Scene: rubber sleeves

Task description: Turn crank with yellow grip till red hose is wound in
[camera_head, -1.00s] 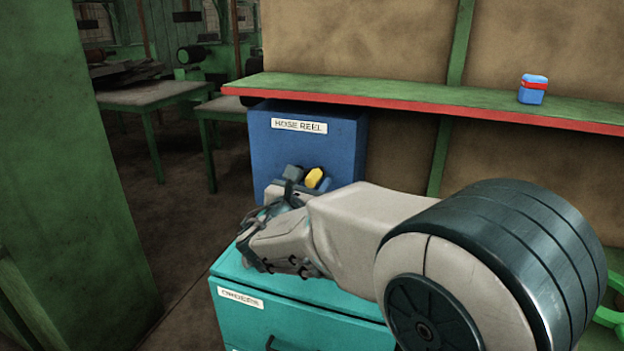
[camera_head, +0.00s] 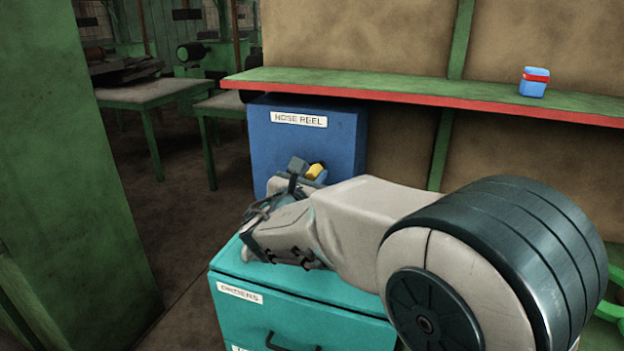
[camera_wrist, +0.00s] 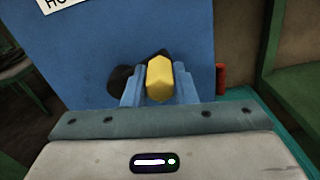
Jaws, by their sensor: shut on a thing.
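The blue hose reel box (camera_head: 272,150), labelled HOSE REEL, stands at the back of the teal cabinet. My gripper (camera_head: 307,172) is shut on the yellow grip. In the wrist view the yellow grip (camera_wrist: 160,79) sits between the two blue fingers of my gripper (camera_wrist: 159,88), with a dark round part behind it. A small red piece (camera_wrist: 221,79), perhaps the hose, shows at the box's right edge. The rest of the crank is hidden.
The teal drawer cabinet (camera_head: 232,308) lies under my arm. A green shelf with a red edge (camera_head: 400,95) runs above and behind my arm, with a blue and red item (camera_head: 534,83) on it. A green post (camera_head: 60,180) stands at the left.

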